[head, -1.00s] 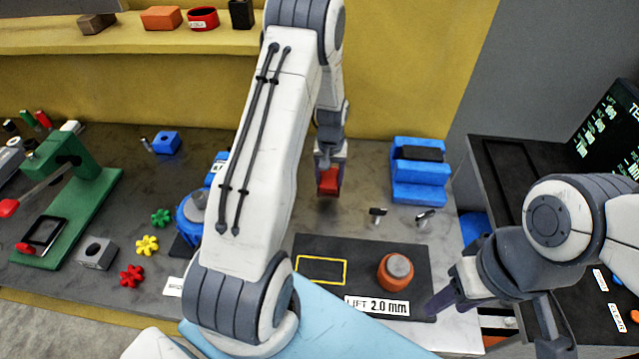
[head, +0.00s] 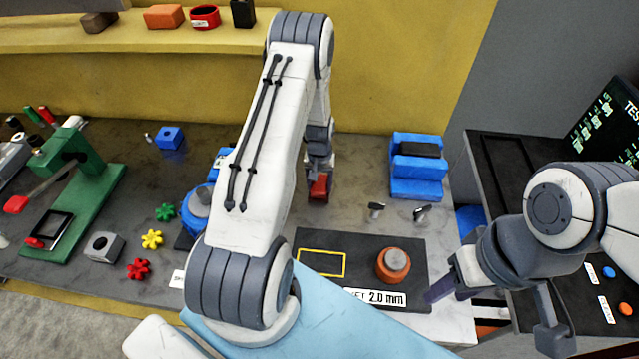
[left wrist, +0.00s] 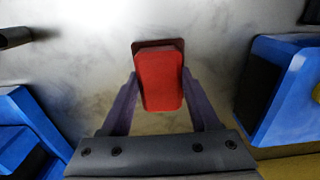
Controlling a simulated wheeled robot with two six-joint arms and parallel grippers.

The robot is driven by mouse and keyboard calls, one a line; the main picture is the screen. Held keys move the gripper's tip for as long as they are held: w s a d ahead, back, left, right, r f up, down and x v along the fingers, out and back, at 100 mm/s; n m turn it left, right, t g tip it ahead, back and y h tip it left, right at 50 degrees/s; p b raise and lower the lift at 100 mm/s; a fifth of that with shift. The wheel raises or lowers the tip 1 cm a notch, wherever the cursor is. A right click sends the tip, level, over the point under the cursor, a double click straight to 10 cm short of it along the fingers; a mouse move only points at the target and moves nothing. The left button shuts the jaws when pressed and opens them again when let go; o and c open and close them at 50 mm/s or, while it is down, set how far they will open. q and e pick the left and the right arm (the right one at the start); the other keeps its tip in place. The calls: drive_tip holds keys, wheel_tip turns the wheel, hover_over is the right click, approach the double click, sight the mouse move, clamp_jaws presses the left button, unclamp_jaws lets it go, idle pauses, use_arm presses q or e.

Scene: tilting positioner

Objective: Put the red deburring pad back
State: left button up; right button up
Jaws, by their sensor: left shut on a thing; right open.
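The red deburring pad (head: 319,187) is held between the fingers of my left gripper (head: 319,178), over the bare bench behind the dark mat. In the left wrist view the red pad (left wrist: 159,78) fills the space between the two purple fingers, with a darker edge at its far end. Whether it touches the bench is hard to tell. The dark mat (head: 415,242) carries a yellow outlined rectangle (head: 321,262), which is empty. My right gripper (head: 446,285) is open and empty, at the mat's front right corner.
An orange cylinder with a grey top (head: 393,265) stands on the mat. Blue stepped blocks (head: 417,180) stand at the back right, with small black-handled parts (head: 422,213) in front. A green press (head: 85,200) and coloured knobs (head: 152,239) are at left. A shelf (head: 130,43) runs behind.

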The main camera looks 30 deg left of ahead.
use_arm(q)
drive_tip(key=o, duration=1.3)
